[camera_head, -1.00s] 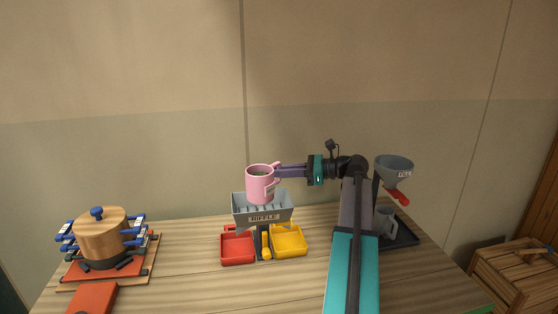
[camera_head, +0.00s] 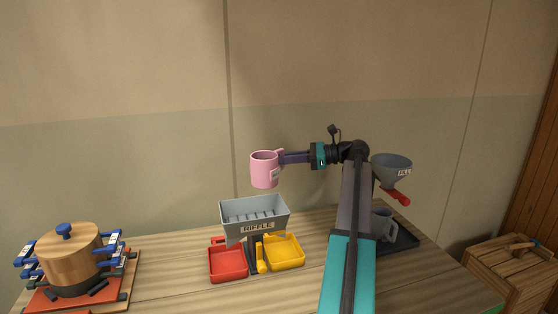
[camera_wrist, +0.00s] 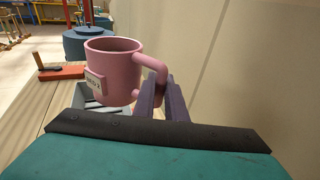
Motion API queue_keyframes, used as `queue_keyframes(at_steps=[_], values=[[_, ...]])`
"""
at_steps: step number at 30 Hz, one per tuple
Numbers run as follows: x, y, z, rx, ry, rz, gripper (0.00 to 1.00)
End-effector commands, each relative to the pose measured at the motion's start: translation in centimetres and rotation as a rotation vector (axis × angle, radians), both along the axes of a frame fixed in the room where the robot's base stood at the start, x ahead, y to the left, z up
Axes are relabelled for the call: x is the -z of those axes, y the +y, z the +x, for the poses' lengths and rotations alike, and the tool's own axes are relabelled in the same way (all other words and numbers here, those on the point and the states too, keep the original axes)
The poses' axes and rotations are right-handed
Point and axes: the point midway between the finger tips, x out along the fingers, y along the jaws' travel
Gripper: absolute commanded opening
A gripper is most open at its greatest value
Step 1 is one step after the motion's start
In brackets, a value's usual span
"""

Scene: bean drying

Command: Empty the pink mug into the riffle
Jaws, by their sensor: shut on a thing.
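The pink mug (camera_head: 264,174) is upright in the air above the riffle, with a clear gap below it. My gripper (camera_head: 284,158) is shut on the mug's handle from the right. The mug also shows in the wrist view (camera_wrist: 112,72), with a small label on its side and its handle between my fingers (camera_wrist: 160,95). I cannot make out any contents through its mouth. The grey riffle (camera_head: 257,226) is a slatted hopper with its name on the front. Its slats look bare in the head view. The mug hides most of it in the wrist view.
A red tray (camera_head: 228,278) and a yellow tray (camera_head: 292,264) sit below the riffle. A grey funnel (camera_head: 391,171) with a red lever stands at the right over a grey mug (camera_head: 384,226). A wooden pot (camera_head: 70,257) is at the left. A wooden crate (camera_head: 510,276) is at far right.

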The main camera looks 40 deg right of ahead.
Motion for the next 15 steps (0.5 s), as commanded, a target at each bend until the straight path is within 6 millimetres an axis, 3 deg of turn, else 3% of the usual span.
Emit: queue_keyframes(at_steps=[15], values=[[2.0, 0.1, 0.1, -0.001, -0.001, 0.001, 0.00]])
